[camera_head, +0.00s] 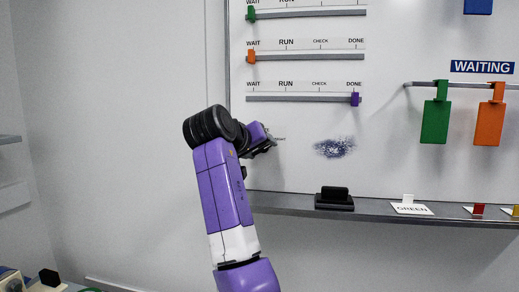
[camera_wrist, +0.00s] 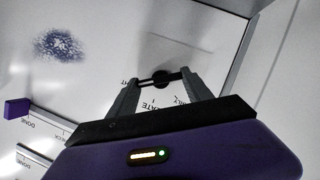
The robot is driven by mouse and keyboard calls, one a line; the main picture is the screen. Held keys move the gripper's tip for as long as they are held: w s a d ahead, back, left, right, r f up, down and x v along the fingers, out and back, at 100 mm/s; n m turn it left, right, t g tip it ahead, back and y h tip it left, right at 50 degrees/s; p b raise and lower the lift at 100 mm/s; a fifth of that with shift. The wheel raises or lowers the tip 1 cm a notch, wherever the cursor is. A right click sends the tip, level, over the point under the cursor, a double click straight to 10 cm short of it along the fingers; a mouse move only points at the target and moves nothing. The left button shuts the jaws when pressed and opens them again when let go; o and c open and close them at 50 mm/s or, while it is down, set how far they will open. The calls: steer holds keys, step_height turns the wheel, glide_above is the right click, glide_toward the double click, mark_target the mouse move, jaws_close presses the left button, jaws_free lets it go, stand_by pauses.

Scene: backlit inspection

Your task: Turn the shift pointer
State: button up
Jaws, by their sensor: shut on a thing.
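The shift pointer (camera_wrist: 161,77) is a dark bar with a round black hub on the white board, seen between my fingertips in the wrist view. My gripper (camera_wrist: 159,79) is closed on it, one finger on each side. Upside-down lettering, partly readable as "ATE", shows beside the hub; my gripper covers part of the dial. In the head view my gripper (camera_head: 273,142) reaches the left part of the board, and the pointer is mostly hidden there. I cannot read which word the pointer faces.
A dark smudge (camera_head: 334,148) is right of my gripper. Slider tracks with green, orange and purple (camera_head: 355,99) markers lie above. A ledge (camera_head: 277,205) below holds a black eraser (camera_head: 334,198) and cards. Green (camera_head: 435,122) and orange (camera_head: 488,124) tags hang at the right.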

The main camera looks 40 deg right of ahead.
steer(key=shift+f, duration=0.15)
stand_by(0.4)
steer(key=o, duration=1.4)
steer(key=shift+c, duration=0.2)
steer(key=shift+a, duration=0.1)
steer(key=b+v, duration=0.2)
steer(key=v, duration=0.5)
steer(key=shift+s+a+r, duration=0.2)
steer(key=shift+r, duration=0.05)
